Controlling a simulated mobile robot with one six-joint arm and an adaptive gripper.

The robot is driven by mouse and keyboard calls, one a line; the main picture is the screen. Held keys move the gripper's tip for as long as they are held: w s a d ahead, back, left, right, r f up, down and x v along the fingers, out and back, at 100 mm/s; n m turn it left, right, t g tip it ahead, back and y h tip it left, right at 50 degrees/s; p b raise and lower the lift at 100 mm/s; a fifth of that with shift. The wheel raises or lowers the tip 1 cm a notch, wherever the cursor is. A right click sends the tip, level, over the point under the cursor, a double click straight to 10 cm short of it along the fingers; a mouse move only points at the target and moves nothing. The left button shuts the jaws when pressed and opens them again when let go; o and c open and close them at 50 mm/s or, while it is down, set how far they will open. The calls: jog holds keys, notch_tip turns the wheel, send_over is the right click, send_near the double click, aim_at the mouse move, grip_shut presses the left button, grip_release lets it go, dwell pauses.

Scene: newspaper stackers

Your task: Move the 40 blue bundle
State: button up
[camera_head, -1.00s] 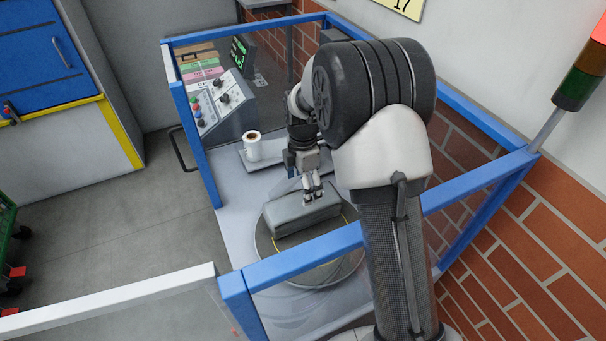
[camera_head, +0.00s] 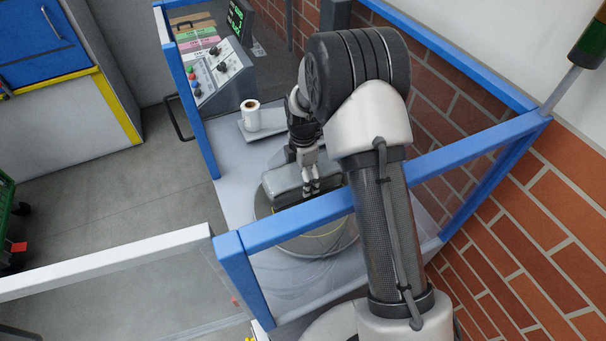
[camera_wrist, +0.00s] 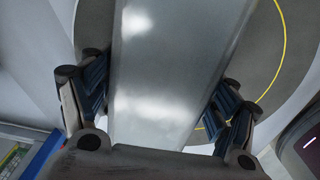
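A long grey wrapped bundle (camera_head: 283,184) lies on a round grey turntable (camera_head: 335,238). No blue colour or number can be read on it. My gripper (camera_head: 311,187) is at the bundle, pointing down. In the wrist view the bundle (camera_wrist: 160,70) runs between the two spread fingers of my gripper (camera_wrist: 160,98), with one finger beside each long edge. The fingers look open, with narrow gaps to the bundle, and no firm grip shows.
A blue-framed guard (camera_head: 300,222) surrounds the station, with a brick wall (camera_head: 540,225) at right. A white mug (camera_head: 250,115) stands on a grey plate behind the turntable. A control panel (camera_head: 215,70) with knobs and a screen is at the back left. Open floor lies left.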

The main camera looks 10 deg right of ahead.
grip_shut()
dwell(0.9)
